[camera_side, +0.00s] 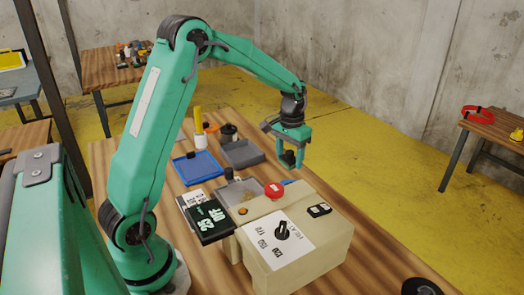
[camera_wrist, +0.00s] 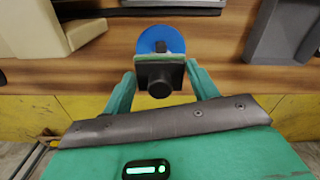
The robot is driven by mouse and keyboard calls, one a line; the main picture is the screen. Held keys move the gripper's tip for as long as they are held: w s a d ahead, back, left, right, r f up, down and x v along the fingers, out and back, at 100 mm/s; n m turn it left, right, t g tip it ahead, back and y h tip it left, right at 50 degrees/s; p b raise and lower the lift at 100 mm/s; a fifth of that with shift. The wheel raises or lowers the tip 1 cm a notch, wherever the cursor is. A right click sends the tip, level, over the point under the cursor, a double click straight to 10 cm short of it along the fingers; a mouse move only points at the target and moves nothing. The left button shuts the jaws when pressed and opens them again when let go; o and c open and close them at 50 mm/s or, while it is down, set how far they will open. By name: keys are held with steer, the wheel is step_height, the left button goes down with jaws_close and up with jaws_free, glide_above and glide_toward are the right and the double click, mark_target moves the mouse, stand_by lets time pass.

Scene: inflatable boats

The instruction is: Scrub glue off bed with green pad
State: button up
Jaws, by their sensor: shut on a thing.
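My gripper (camera_side: 290,160) is raised over the bench, just behind the beige machine (camera_side: 300,245). In the wrist view its two green fingers (camera_wrist: 162,90) are closed around the black knob (camera_wrist: 160,78) of a scrubber. The scrubber's flat block has a thin green pad edge (camera_wrist: 158,56) at its far side; most of the pad face is hidden. A blue disc (camera_wrist: 162,40) shows beyond the pad; a bit of blue (camera_side: 289,182) also shows behind the machine's red button. A grey plate (camera_side: 238,192) lies beside the machine; I cannot make out glue on it.
The machine carries a red button (camera_side: 274,190) and a black dial (camera_side: 282,232). A blue tray (camera_side: 196,168), a grey tray (camera_side: 242,152) and a yellow-topped bottle (camera_side: 199,130) stand farther back. The air around my gripper is clear.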

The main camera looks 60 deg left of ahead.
steer(key=o, duration=0.3)
steer(key=shift+c, duration=1.1)
steer(key=s+d, duration=0.1)
steer(key=s, duration=1.2)
steer(key=shift+s+f, duration=0.2)
